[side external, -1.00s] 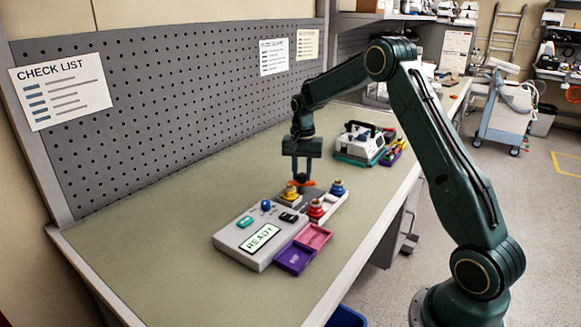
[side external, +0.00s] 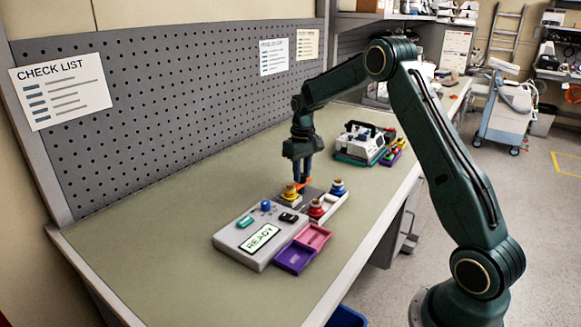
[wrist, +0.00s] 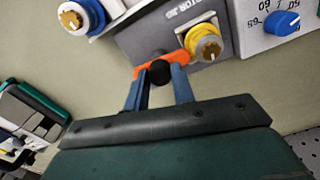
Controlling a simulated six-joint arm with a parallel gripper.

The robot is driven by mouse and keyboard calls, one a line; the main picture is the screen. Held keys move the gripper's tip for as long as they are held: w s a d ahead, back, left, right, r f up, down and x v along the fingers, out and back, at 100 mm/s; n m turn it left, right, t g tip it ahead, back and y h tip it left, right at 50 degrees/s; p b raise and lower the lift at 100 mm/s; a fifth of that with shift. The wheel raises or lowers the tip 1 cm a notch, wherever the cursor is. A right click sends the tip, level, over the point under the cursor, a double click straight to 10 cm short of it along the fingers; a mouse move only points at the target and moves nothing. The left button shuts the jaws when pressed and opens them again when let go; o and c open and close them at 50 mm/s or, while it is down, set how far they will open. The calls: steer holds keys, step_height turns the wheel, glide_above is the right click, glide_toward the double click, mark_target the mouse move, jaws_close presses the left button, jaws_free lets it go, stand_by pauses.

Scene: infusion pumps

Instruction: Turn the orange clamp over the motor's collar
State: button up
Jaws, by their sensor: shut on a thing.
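The orange clamp (side external: 304,182) is a short flat bar on the grey motor block, and it also shows in the wrist view (wrist: 177,58). My gripper (side external: 300,180) points down with its blue fingers (wrist: 160,75) shut on the clamp's round black knob (wrist: 160,72). The motor's yellow collar (side external: 289,195) with its brown-gold top stands beside the clamp, and it also shows in the wrist view (wrist: 194,37). The clamp's right end reaches the collar's near edge in the wrist view. I cannot tell whether it overlaps the collar.
A grey pump box (side external: 246,234) reading READY stands in front. Pink (side external: 314,237) and purple (side external: 296,258) trays sit beside it. A white holder carries red (side external: 316,208) and blue (side external: 338,187) capped pieces close by. A white-green device (side external: 361,143) stands behind. The left bench is clear.

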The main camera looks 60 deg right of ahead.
mark_target(302, 175)
steer(key=shift+n, duration=0.5)
steer(key=o, duration=1)
steer(key=shift+r, duration=0.1)
step_height(302, 175, up, 14)
stand_by(0.5)
